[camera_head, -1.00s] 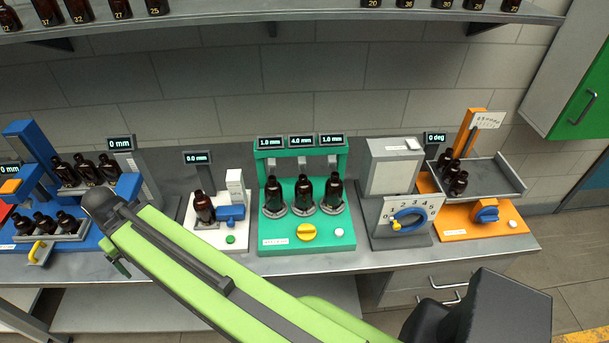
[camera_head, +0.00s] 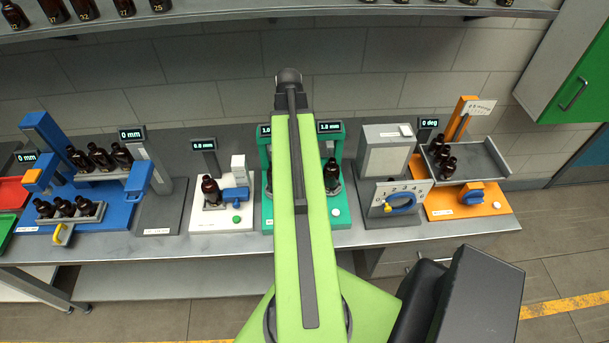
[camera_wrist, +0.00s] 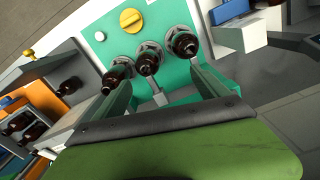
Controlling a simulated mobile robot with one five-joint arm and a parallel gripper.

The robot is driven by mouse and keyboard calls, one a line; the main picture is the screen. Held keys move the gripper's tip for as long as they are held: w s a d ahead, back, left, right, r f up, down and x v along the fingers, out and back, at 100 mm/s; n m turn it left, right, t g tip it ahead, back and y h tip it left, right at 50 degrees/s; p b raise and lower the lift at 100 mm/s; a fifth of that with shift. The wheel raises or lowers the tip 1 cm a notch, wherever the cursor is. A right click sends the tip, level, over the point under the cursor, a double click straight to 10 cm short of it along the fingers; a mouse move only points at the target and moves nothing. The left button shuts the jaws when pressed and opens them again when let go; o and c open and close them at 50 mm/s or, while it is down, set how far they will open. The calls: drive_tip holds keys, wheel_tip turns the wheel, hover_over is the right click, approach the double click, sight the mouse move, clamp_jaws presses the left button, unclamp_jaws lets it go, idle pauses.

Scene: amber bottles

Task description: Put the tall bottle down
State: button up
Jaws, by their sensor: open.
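Three dark amber bottles stand on the green station (camera_head: 338,215); the wrist view shows all of them, left (camera_wrist: 116,78), middle (camera_wrist: 147,63) and right (camera_wrist: 184,44). My gripper (camera_wrist: 160,70) is open, its two fingers apart and pointing toward this row, with nothing held between them. In the head view my arm covers the middle of the station and hides the middle bottle; the right bottle (camera_head: 331,173) shows beside the arm. The gripper itself is not clearly seen there. I cannot tell which bottle is the tall one.
Left of the green station, a white station holds one bottle (camera_head: 211,189). A blue station (camera_head: 118,205) with two rows of bottles is further left. A grey box device (camera_head: 388,160) and an orange station (camera_head: 465,205) with several bottles stand right. A shelf (camera_head: 200,20) runs above.

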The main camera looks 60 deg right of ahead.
drive_tip(key=s+d, duration=0.2)
drive_tip(key=s, duration=0.1)
drive_tip(key=shift+m, duration=0.4)
wheel_tip(320, 180, down, 18)
drive_tip(key=b, duration=1.7)
drive_tip(key=shift+w+r+b, duration=0.1)
drive_tip(key=shift+r+b, duration=0.05)
drive_tip(key=shift+b, duration=0.25)
drive_tip(key=shift+r, duration=0.2)
drive_tip(key=c, duration=1.8)
wheel_tip(320, 180, up, 10)
drive_tip(key=p, duration=1)
drive_tip(key=shift+r+p, duration=0.1)
drive_tip(key=shift+p, duration=0.25)
